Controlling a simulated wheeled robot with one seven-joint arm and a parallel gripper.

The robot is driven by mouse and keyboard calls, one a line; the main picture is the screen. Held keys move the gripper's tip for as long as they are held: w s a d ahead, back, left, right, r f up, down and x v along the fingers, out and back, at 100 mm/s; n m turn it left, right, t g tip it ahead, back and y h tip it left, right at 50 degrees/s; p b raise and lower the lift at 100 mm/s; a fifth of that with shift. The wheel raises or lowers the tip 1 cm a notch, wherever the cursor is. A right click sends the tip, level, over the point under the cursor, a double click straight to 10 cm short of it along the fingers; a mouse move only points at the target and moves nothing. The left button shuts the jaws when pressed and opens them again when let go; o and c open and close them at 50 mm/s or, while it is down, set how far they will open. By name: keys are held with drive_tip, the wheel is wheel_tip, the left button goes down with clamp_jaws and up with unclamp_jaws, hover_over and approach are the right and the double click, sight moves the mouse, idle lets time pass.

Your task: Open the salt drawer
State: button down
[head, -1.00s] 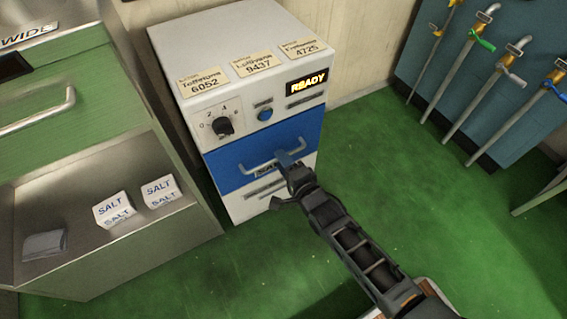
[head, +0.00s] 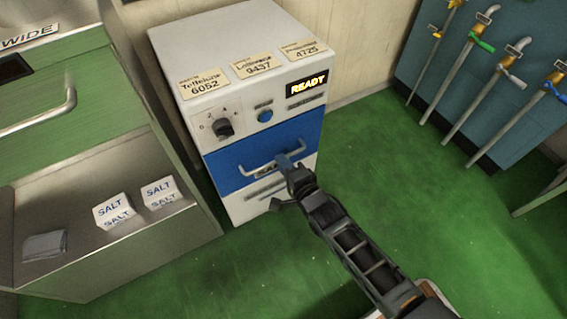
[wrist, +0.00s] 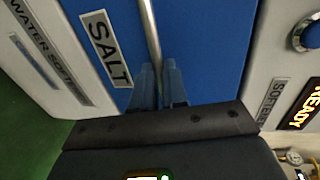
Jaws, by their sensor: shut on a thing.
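The salt drawer (head: 236,157) is the blue front panel on the white water softener (head: 226,58). In the wrist view its blue face (wrist: 205,45) fills the middle, with a SALT label (wrist: 106,48). A metal bar handle (head: 262,160) crosses the panel; it also shows in the wrist view (wrist: 151,32). My gripper (head: 291,160) is at the right part of the handle. In the wrist view its two blue fingers (wrist: 160,84) are shut on the bar, one on each side. The drawer looks flush with the cabinet, though my gripper hides part of the front.
A steel shelf (head: 80,230) at left carries two SALT blocks (head: 113,210) and a folded grey cloth (head: 45,246). The softener has a dial (head: 222,127), a blue button (head: 265,115) and a READY display (head: 307,85). Green floor (head: 400,220) is clear at right.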

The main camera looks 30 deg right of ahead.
drive_tip(key=f+p+v, duration=0.1)
drive_tip(key=p+v, duration=0.1)
drive_tip(key=v, duration=0.6)
drive_tip(key=f+p+v, duration=0.1)
drive_tip(key=f+v, duration=0.1)
drive_tip(key=v, duration=0.7)
drive_tip(key=shift+s+f+p, duration=0.3)
drive_tip(key=shift+s+p, duration=0.1)
drive_tip(key=shift+s, duration=0.15)
drive_tip(key=c, duration=1.2)
unclamp_jaws()
drive_tip(key=shift+o, duration=0.2)
drive_tip(key=p+v, duration=0.1)
drive_tip(key=v, duration=0.6)
drive_tip(key=shift+s, duration=0.35)
